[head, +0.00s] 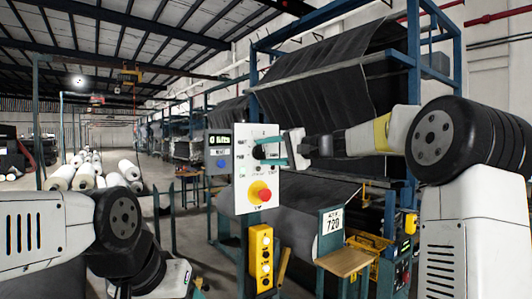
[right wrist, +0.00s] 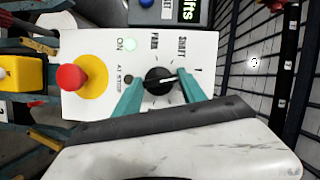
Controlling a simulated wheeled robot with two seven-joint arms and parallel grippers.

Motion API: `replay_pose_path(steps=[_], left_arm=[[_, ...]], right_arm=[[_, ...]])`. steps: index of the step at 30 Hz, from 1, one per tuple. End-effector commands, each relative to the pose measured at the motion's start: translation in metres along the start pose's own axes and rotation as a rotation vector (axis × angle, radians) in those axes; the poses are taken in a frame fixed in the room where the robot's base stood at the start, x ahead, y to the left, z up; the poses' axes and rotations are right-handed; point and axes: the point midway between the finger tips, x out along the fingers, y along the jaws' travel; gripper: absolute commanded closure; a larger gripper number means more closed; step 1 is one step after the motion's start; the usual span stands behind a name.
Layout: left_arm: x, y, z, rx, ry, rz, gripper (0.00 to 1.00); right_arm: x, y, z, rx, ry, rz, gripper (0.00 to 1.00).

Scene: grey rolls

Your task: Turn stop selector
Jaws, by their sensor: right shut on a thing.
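The stop selector is a black round knob (right wrist: 159,80) with a pale pointer line, on a white control panel (head: 242,190). Printed labels surround it in the right wrist view. My right gripper (head: 262,151) reaches the panel from the right. Its two teal fingers, also in the right wrist view (right wrist: 161,90), lie on either side of the knob and are shut on it. In the head view the fingers partly hide the knob. My left arm is low at the left; only a small teal part of the left gripper (head: 198,284) shows at the bottom edge.
A red mushroom button on yellow (head: 261,192) sits below the selector. A yellow button box (head: 261,258) hangs below the panel. A loom with dark cloth (head: 330,80) stands behind; white rolls (head: 92,175) lie left.

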Motion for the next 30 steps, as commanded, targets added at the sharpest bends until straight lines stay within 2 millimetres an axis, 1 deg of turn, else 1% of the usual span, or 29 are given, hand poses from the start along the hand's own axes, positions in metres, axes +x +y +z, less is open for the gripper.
replay_pose_path(steps=[6, 15, 22, 30], left_arm=[[0.0, 0.0, 0.0, 0.0, 0.0, 0.0, 0.41], [0.0, 0.0, 0.0, 0.0, 0.0, 0.0, 0.41], [0.0, 0.0, 0.0, 0.0, 0.0, 0.0, 0.41], [0.0, 0.0, 0.0, 0.0, 0.0, 0.0, 0.41]], right_arm=[[-0.0004, 0.0012, -0.0005, 0.19, 0.0, -0.079, 0.92], [-0.0005, 0.0023, -0.0007, 0.406, -0.001, -0.17, 0.92], [-0.0006, 0.0028, -0.0012, 0.513, 0.0, -0.215, 0.92], [-0.0008, 0.0032, -0.0013, 0.565, 0.0, -0.237, 0.92]])
